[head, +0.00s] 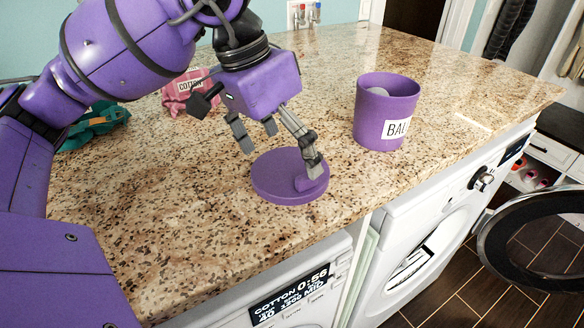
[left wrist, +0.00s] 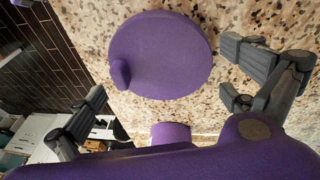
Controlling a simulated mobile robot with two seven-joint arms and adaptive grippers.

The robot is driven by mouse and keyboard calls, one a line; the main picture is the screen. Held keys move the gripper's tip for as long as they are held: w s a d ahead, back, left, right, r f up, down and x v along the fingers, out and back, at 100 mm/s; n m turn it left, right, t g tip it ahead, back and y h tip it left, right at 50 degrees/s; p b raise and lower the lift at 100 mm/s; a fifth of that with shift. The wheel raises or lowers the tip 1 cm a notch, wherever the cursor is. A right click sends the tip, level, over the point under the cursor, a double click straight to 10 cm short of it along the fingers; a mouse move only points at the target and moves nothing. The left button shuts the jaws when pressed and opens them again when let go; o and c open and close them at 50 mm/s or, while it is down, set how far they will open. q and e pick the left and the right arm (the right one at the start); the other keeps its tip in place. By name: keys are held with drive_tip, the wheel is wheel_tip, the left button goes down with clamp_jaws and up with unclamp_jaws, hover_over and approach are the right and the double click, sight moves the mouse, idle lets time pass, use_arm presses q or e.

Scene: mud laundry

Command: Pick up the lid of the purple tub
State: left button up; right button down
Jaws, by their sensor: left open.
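The purple lid (head: 272,172) is a round disc with a raised grip on top, lying flat on the granite counter. The purple tub (head: 372,118), with a white label reading "BAL", stands upright and uncovered to its right, with a pale round thing inside. My left gripper (head: 280,148) is open and empty above the lid, one finger overlapping the raised grip in the head view. In the left wrist view the lid (left wrist: 170,55) shows beyond the spread fingers, its raised grip nearer the left finger. Part of the tub (left wrist: 170,132) shows low there. My right gripper is out of view.
Small bottles (head: 306,14) stand at the back. White washing machines (head: 430,200) are below the front edge, with an open round door (head: 535,245).

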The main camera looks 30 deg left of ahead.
use_arm(q)
drive_tip(key=shift+w+d+f, duration=0.1)
drive_tip(key=shift+d+f, duration=0.05)
drive_tip(key=shift+f, duration=0.45)
drive_tip(key=c, duration=0.7)
drive_tip(key=shift+r, duration=0.1)
drive_tip(key=shift+c, duration=0.2)
